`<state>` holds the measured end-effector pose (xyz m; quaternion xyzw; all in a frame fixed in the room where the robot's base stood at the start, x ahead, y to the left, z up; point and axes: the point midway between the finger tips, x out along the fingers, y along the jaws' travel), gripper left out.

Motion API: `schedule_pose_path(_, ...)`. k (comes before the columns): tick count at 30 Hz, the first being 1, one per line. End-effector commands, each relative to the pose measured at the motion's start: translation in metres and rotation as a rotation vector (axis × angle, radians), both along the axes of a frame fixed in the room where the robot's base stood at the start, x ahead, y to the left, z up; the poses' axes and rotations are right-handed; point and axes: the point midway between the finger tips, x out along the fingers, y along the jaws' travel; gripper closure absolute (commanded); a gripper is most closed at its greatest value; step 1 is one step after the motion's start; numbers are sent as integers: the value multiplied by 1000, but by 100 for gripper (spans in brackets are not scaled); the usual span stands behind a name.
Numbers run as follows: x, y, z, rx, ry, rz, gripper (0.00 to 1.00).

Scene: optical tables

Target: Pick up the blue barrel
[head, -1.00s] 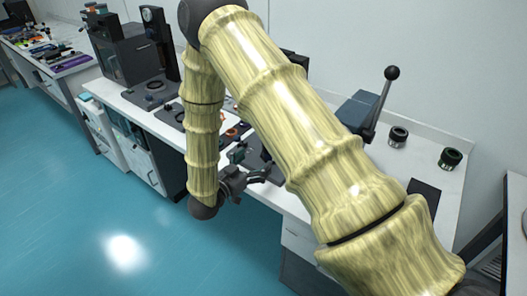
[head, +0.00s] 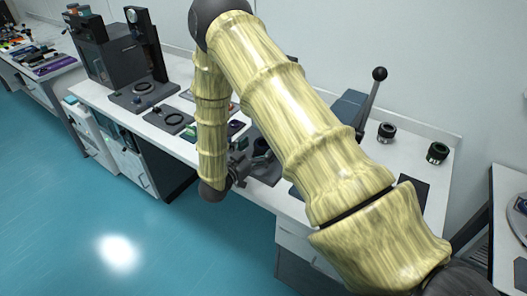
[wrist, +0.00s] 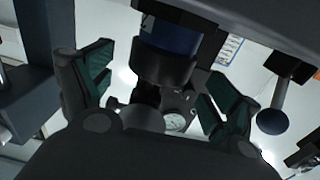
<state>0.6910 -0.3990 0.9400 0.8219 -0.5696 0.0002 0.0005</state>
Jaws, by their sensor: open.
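A dark blue band (wrist: 172,38) shows on a black cylindrical part at the top centre of the wrist view; it looks like the blue barrel, with a wider black collar (wrist: 162,68) nearer the lower side. My gripper (wrist: 155,92) is open, its two teal-padded fingers spread to either side below the blue band, with nothing between the pads that I can see held. In the head view my gripper (head: 240,166) is at the front edge of the white bench, partly hidden by my own forearm. I cannot pick out the blue barrel surely in the head view.
A lever with a black ball (head: 379,73) rises behind my arm. Two black cylinders (head: 386,131) (head: 437,152) stand on the bench at right. A tall black device (head: 147,45) stands at left. The teal floor (head: 110,230) in front is clear.

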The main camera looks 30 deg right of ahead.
Motion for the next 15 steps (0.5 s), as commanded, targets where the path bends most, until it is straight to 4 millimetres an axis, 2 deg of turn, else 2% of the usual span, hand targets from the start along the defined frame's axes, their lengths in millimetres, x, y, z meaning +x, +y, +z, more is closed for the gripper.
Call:
schedule_pose_path(6, 9, -25, 1, 1, -1, -2, 11)
schedule_pose_path(14, 10, -28, -1, 0, 0, -1, 11)
schedule_pose_path(15, 10, -28, -1, 0, 0, -1, 18)
